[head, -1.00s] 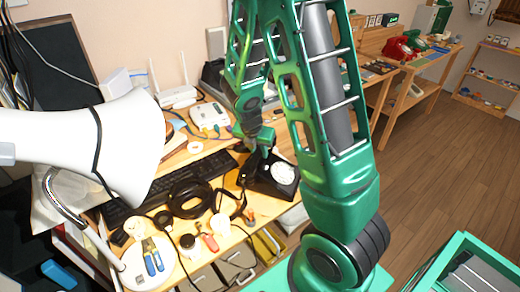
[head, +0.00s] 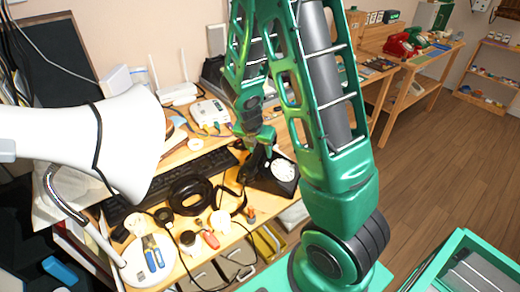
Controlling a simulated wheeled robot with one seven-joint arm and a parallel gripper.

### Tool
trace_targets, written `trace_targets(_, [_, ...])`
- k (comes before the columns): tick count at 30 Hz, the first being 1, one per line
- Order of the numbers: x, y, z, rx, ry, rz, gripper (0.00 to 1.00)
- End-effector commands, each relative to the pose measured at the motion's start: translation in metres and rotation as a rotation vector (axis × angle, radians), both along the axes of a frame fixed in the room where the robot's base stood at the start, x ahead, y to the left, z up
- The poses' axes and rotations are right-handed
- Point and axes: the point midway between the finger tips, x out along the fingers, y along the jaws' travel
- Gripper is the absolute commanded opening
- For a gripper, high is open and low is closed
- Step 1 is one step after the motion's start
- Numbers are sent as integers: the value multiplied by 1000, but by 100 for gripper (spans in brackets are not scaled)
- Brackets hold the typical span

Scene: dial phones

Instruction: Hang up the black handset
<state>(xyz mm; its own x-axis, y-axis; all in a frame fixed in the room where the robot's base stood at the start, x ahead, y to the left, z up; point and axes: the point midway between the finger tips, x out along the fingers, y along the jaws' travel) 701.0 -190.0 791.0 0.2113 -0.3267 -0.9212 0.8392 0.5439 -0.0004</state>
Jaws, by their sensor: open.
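The black dial phone (head: 284,186) with a white dial sits on the wooden desk, left of my large green arm link. A dark elongated shape, seemingly the black handset (head: 247,170), shows at the phone's left side just under my gripper. Its outline merges with the phone and my gripper, so I cannot tell whether it rests fully in the cradle. My gripper (head: 259,150) is open, small in view, and pointed down over the phone's left end. Its fingertips are partly hidden, and I cannot tell whether they touch the handset.
A black keyboard (head: 165,186), headphones (head: 190,195) and small tools crowd the desk left of the phone. A white lamp (head: 75,145) fills the left foreground. A white router (head: 178,95) stands at the back. A red phone (head: 402,45) is on another bench; wooden floor lies open at right.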

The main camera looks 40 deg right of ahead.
Motion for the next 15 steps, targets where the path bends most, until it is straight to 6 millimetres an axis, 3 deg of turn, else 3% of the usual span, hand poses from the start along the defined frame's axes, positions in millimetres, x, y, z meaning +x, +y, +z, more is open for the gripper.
trace_targets(5, [-1, 4, 11, 1, -3, 1, 47])
trace_targets(15, [-12, 22, 61, 0, -4, 2, 47])
